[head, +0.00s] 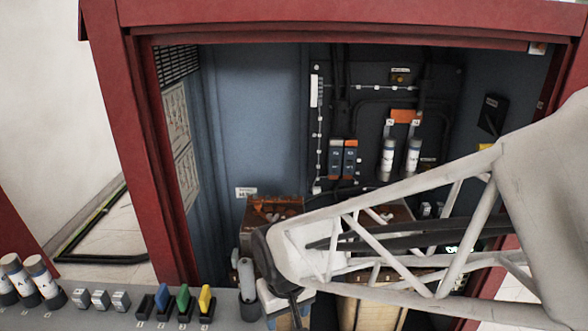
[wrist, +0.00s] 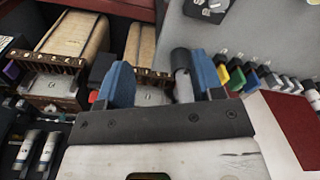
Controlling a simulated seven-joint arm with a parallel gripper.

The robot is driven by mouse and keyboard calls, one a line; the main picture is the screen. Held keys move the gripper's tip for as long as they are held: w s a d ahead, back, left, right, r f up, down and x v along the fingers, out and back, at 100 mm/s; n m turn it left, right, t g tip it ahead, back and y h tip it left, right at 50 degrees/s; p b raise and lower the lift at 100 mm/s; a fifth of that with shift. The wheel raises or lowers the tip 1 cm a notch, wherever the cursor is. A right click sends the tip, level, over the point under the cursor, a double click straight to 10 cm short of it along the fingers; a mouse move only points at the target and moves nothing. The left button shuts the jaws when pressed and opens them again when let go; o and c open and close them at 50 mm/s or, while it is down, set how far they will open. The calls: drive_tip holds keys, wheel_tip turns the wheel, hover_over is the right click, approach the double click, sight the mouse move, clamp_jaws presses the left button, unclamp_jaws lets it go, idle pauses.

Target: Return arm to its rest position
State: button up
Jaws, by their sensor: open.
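My gripper (wrist: 165,78) shows in the wrist view with its two blue fingers spread apart. A grey cylinder (wrist: 183,84) with a dark end appears between the fingers; I see no contact with either finger. In the head view a grey cylinder (head: 246,276) stands upright in a dark holder on the front ledge. My pale lattice arm reaches in from the right across the cabinet opening, its end low near the ledge. The fingers are not clearly seen in the head view.
The red-framed cabinet (head: 124,130) holds fuses (head: 388,160) on its back panel and brown-topped transformer parts (head: 275,208), partly hidden by my arm. The ledge (head: 120,320) carries coloured connectors (head: 183,301), grey blocks (head: 101,299) and white cylinders (head: 42,274). Open floor lies at left.

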drive_tip(key=s+d+r+m+t, duration=0.1)
drive_tip(key=s+d+r+m, duration=0.1)
drive_tip(key=d+r, duration=0.4)
drive_tip(key=s+d+r+m, duration=0.3)
drive_tip(key=s+d+r, duration=0.2)
drive_tip(key=d, duration=0.9)
drive_tip(key=shift+s+r+t, duration=0.2)
drive_tip(key=shift+r+t, duration=0.2)
